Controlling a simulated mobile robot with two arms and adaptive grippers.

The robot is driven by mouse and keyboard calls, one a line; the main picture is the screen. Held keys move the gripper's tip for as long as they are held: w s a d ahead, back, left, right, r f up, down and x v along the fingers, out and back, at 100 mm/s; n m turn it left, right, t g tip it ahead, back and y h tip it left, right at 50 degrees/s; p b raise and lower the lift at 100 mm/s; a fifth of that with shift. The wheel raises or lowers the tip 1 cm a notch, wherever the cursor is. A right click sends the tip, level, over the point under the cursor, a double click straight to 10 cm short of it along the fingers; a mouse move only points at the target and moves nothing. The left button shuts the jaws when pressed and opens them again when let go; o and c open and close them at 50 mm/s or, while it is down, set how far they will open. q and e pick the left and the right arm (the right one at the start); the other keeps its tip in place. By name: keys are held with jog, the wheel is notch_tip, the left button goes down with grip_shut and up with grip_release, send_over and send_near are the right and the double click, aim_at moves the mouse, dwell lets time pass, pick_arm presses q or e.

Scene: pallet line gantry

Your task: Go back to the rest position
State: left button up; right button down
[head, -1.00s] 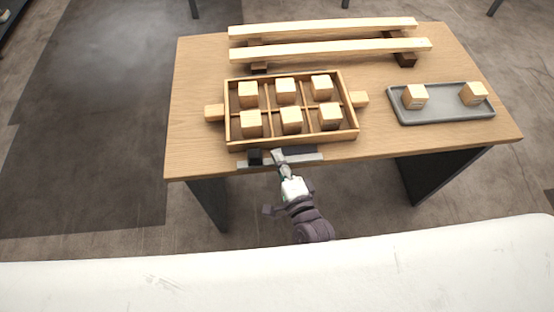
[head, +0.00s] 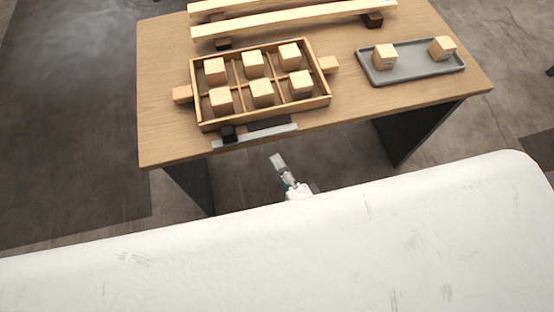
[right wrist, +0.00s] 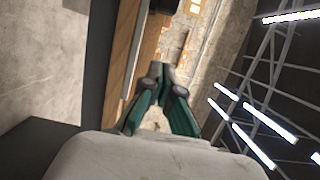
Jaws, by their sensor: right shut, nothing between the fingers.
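My right gripper (head: 278,163) is in the head view, shut and empty. It hangs in front of the table's near edge, below the tabletop and apart from it. My white body front hides most of its arm. The right wrist view shows the gripper's green and grey fingers (right wrist: 163,78) closed together, with the table edge (right wrist: 122,60) beyond on the left. My left gripper shows in neither view.
A wooden table (head: 370,105) holds a sectioned wooden tray (head: 262,111) with several wooden cubes. A grey tray (head: 415,73) on the right holds two cubes. Two long beams (head: 300,19) lie at the back. A grey and black bar (head: 255,134) lies at the front edge.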

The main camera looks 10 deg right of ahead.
dwell(0.3)
jog(key=s+d+f+n+g+h+p, duration=0.1)
jog(key=s+d+f+n+g, duration=0.15)
jog(key=f, duration=0.65)
jog(key=s+d+f+n+g, duration=0.1)
jog(key=s+f+n+g, duration=0.25)
jog(key=f, duration=0.45)
jog(key=s+d+f+n+g+h+p, duration=0.15)
jog(key=f+n, duration=0.25)
jog(key=f, duration=0.5)
jog(key=s+d+f+n+g+h, duration=0.1)
jog(key=s+d+f+n+g, duration=0.2)
jog(key=s, duration=0.7)
jog(key=s+d+f+n+g+h, duration=0.1)
jog(key=s+d+f+n+g, duration=0.3)
jog(key=s+d+f+g, duration=0.2)
jog(key=s+d+f+p, duration=0.1)
jog(key=s+d+f, duration=0.1)
jog(key=s+f, duration=0.1)
jog(key=shift+s+d+f, duration=0.15)
jog(key=shift+s+f, duration=0.2)
jog(key=shift+f, duration=0.35)
